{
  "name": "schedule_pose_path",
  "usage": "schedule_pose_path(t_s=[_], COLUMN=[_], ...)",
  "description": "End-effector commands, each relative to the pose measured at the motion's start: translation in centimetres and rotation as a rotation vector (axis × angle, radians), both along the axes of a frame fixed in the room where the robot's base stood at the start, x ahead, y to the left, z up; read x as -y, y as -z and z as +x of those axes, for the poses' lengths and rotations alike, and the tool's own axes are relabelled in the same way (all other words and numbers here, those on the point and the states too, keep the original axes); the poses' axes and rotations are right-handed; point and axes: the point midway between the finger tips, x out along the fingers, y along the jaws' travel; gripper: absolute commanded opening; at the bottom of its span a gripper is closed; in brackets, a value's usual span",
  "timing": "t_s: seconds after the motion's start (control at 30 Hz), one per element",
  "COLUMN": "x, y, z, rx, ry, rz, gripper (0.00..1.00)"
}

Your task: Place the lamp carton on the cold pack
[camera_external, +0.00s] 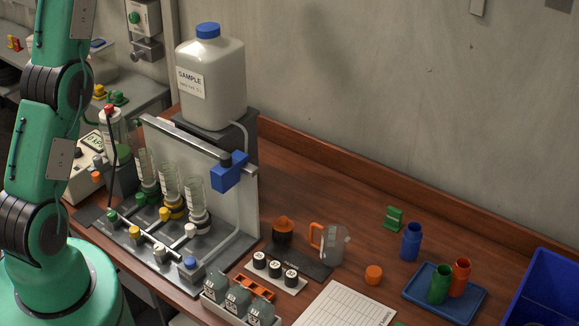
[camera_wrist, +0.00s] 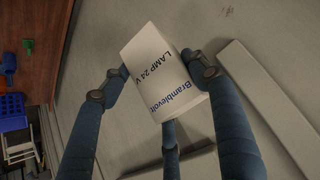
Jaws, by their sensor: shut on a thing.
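The lamp carton (camera_wrist: 165,72) is a white box with dark blue print reading "Bramblevolt LAMP 24 V". It shows only in the wrist view. My gripper (camera_wrist: 160,85) has dark blue fingers closed around the carton from the left, the right and below in the picture. The carton sits tilted between the fingers, apart from any surface as far as I can see. In the external view only my green arm shows at the left, and my gripper is out of the frame. I cannot pick out a cold pack in either view.
In the external view the wooden bench (camera_external: 300,180) carries a valve rig (camera_external: 172,230), a clear jug (camera_external: 333,245), a blue tray (camera_external: 422,303) with green and red bottles, and a blue bin (camera_external: 550,295). The wrist view shows grey surface beneath the carton and a pale ledge (camera_wrist: 265,95).

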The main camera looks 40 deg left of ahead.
Motion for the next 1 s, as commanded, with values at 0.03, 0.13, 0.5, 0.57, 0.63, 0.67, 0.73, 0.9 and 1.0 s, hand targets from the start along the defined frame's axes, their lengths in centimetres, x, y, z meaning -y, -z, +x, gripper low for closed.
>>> schedule_pose_path(t_s=[0.03,0.13,0.5,0.57,0.63,0.67,0.73,0.9,1.0], x=[-1.7,-4.7,-14.8,-16.3,-18.1,-18.8,-20.5,-24.5,-26.3], y=[1.7,4.6,16.1,18.0,20.2,21.1,23.4,28.8,31.3], z=[0.1,0.3,-0.6,-0.9,-1.4,-1.6,-2.2,-3.8,-4.7], rx=[-0.004,-0.003,0.002,0.003,0.006,0.006,0.008,0.015,0.019], ry=[-0.023,-0.066,-0.218,-0.242,-0.270,-0.283,-0.310,-0.379,-0.412], rz=[-0.002,-0.003,-0.006,-0.008,-0.009,-0.010,-0.011,-0.015,-0.016], gripper=[0.33,0.33,0.33,0.33,0.33,0.33,0.33,0.33,0.33])
